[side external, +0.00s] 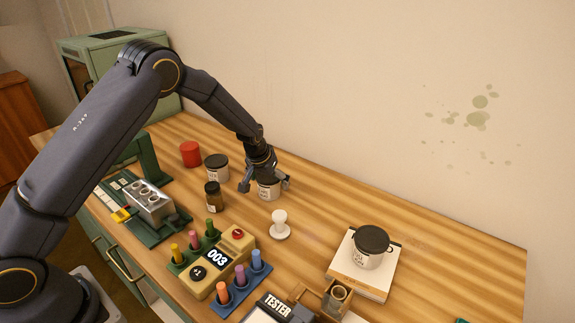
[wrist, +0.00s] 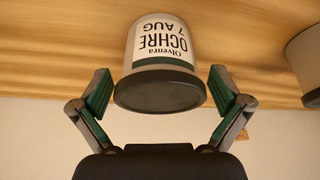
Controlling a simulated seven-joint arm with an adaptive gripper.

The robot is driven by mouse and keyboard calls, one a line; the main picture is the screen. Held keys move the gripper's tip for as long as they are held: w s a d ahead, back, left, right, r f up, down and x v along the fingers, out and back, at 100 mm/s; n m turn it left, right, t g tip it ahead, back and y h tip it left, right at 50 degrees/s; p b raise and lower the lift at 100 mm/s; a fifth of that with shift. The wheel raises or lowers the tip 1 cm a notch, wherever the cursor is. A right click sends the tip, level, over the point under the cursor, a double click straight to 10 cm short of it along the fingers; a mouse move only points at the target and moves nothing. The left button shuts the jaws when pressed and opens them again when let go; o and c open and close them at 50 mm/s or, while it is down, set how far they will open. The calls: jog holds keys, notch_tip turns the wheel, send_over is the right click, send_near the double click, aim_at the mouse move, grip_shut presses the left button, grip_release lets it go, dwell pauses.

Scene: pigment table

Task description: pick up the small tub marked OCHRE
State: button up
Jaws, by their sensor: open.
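The OCHRE tub (wrist: 160,45) is upside down in the wrist view, a pale tub with a dark lid and a label reading "Olvenra OCHRE 7 AUG". It stands on the wooden table, and in the side view the tub (side external: 268,191) is partly hidden by my gripper. My gripper (side external: 265,186) is open, with one finger on each side of the tub. In the wrist view my gripper (wrist: 158,92) has its green-padded fingertips at the level of the lid, with a gap showing on each side.
A similar dark-lidded tub (side external: 217,168) stands to the left, with a red pot (side external: 190,154) behind it. A brown jar (side external: 214,197) and a white knobbed piece (side external: 280,225) stand nearby. Another tub (side external: 370,247) sits on a book (side external: 347,278) at the right. The wall is close behind.

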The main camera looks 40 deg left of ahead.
jog(key=shift+w+f, duration=0.1)
jog(key=shift+f, duration=0.15)
jog(key=shift+r, duration=0.1)
jog(key=c, duration=1.3)
